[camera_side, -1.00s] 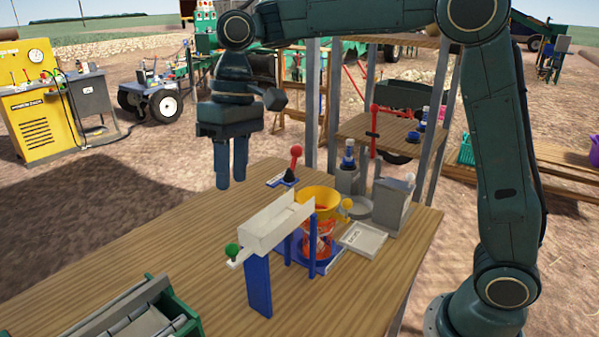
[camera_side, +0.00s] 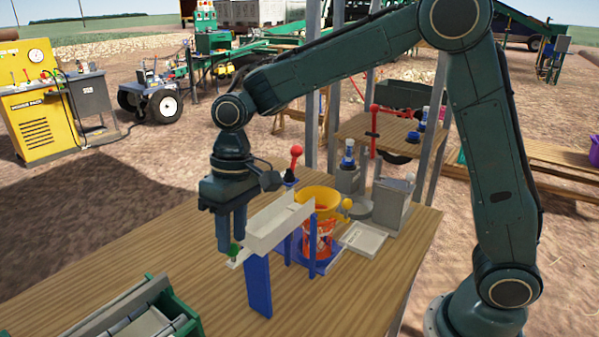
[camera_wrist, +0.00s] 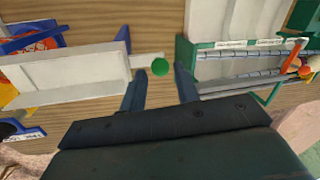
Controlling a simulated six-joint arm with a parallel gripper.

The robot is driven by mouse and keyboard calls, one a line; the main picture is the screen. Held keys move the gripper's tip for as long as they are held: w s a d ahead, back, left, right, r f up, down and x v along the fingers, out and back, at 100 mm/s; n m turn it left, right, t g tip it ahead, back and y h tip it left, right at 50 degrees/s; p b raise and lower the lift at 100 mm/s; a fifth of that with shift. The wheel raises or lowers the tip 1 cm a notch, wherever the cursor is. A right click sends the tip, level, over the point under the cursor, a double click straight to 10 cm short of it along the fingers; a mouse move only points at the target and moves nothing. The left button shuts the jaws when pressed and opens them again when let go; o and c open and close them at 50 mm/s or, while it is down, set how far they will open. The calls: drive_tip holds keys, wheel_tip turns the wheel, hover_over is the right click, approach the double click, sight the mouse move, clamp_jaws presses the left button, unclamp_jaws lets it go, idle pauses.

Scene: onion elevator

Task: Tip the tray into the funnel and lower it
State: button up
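The white tray (camera_side: 281,222) rests on a blue stand (camera_side: 257,284), its far end at the yellow funnel (camera_side: 318,198). A green knob (camera_side: 235,249) sits on the tray's near-left end. My gripper (camera_side: 238,250) points down at the knob, seen in the side view. In the wrist view my gripper (camera_wrist: 160,92) has its two fingers apart, with the green knob (camera_wrist: 160,67) just ahead of the gap between them. The tray (camera_wrist: 65,75) lies to the left there and looks empty. Contact with the knob cannot be told.
A red-knobbed lever (camera_side: 296,155) stands behind the funnel. A grey box (camera_side: 393,205) and a small white tray (camera_side: 363,239) are right of it. A green-framed roller unit (camera_side: 140,315) lies at the front left. The table between is clear.

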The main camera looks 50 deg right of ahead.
drive_tip(key=shift+a+f, duration=0.15)
drive_tip(key=shift+f, duration=0.65)
clamp_jaws()
